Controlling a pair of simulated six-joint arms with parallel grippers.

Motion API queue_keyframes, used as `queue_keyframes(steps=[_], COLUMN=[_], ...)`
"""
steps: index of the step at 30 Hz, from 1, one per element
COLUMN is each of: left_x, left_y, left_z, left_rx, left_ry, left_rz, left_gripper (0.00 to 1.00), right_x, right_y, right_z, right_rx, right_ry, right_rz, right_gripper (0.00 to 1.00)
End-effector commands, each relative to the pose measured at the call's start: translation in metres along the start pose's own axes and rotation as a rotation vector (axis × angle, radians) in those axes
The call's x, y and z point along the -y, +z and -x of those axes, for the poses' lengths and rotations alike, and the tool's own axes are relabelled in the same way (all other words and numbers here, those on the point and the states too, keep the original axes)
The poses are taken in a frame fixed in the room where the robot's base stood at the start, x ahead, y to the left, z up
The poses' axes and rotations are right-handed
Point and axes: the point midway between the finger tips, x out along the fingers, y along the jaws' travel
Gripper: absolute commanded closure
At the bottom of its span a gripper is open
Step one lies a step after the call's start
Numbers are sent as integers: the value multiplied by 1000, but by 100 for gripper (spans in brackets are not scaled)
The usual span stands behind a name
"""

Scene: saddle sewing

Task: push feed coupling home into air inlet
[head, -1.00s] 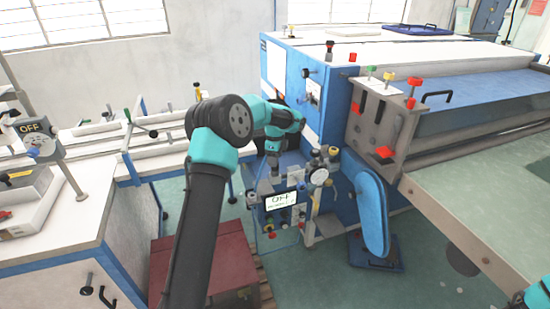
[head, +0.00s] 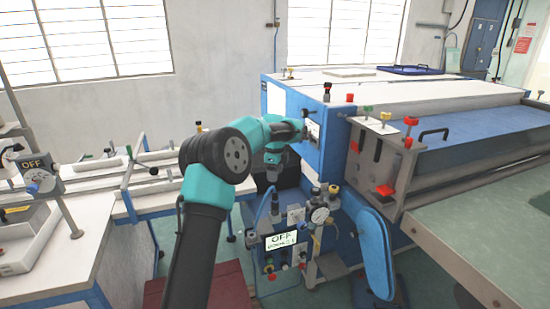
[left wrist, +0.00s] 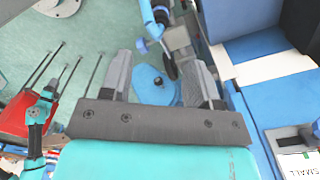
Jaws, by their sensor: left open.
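My left gripper (left wrist: 160,82) is open, with nothing between its two grey fingers in the left wrist view. In the head view its wrist hangs in front of the blue machine's end, above the control box; the fingers are hard to make out there. I cannot tell which small part is the feed coupling or which is the air inlet. My right gripper is not in view.
The large blue and white machine (head: 345,85) fills the right, with red-knobbed brackets (head: 385,150) and a blue oval guard (head: 370,240). A white bench (head: 62,245) stands left.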

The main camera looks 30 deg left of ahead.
Motion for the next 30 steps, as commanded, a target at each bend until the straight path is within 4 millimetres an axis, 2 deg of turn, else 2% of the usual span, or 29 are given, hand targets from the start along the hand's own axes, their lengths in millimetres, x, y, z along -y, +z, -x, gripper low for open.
queue_keyframes(steps=[1,6,12,30], left_x=[0,0,0,0], left_y=[0,0,0,0], left_z=[11,42,62,66], left_rx=[-1,-1,0,0], left_ry=[-4,-4,-1,-1], left_rz=[0,1,0,0], left_gripper=[44,44,44,44], right_x=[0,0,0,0], right_y=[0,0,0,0], right_z=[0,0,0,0], right_rx=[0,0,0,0], right_ry=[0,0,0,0], right_rz=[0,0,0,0], right_gripper=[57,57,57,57])
